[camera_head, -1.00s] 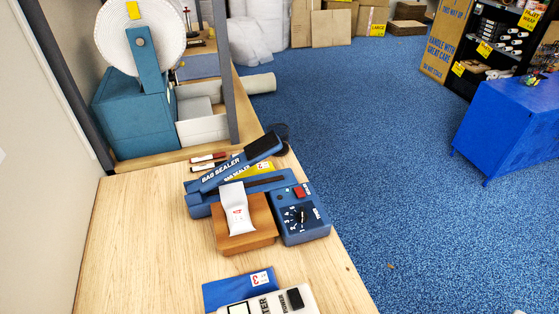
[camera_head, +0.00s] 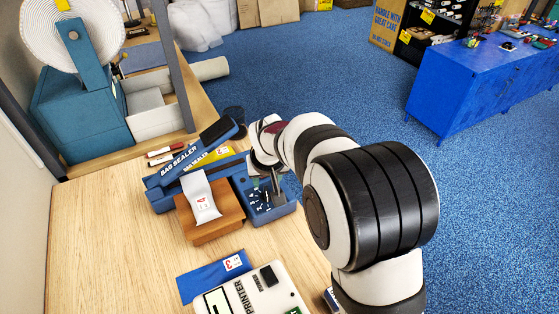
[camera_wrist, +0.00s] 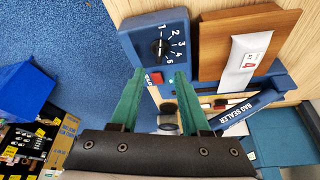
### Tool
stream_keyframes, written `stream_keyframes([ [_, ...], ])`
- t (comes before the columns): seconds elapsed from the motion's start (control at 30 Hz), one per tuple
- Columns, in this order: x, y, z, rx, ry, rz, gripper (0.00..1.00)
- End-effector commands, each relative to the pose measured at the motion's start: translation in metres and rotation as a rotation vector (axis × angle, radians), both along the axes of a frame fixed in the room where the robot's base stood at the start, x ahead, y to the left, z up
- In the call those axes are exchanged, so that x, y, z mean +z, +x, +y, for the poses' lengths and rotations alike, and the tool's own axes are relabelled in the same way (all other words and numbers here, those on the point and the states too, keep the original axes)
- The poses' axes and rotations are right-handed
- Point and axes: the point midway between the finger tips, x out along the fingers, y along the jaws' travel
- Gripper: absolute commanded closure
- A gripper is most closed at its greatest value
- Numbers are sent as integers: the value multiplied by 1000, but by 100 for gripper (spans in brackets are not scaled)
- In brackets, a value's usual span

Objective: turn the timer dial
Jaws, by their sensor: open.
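The timer dial (camera_wrist: 159,47) is a black knob on the blue timer box of the bag sealer, ringed by white numbers from 1 upward. In the head view the blue timer box (camera_head: 284,208) stands at the right of the sealer, partly hidden by my arm. A red switch (camera_wrist: 157,78) sits on the box by the dial. My gripper (camera_wrist: 154,78) is open and empty, its two green fingers spread and pointing toward the box. Its fingertips appear just short of the dial in the wrist view, near the red switch. I cannot tell whether they touch the box.
The bag sealer (camera_head: 165,197) has a raised blue arm. A white pouch (camera_head: 203,202) lies on a wooden block (camera_head: 228,215) beside the dial. A printer (camera_head: 215,306) and a blue packet (camera_head: 199,277) lie at the front. The left tabletop is clear.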

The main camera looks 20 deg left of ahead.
Motion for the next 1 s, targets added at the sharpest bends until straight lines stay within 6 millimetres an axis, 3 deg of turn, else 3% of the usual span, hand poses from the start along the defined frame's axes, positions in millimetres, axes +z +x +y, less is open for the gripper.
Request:
stream_keyframes([
  [0.1,-35,11,5,-1,-2,5,54],
  [0.3,-70,25,12,-2,0,2,54],
  [0.73,-81,30,15,-2,1,2,54],
  [1.0,-81,30,15,-2,1,2,100],
])
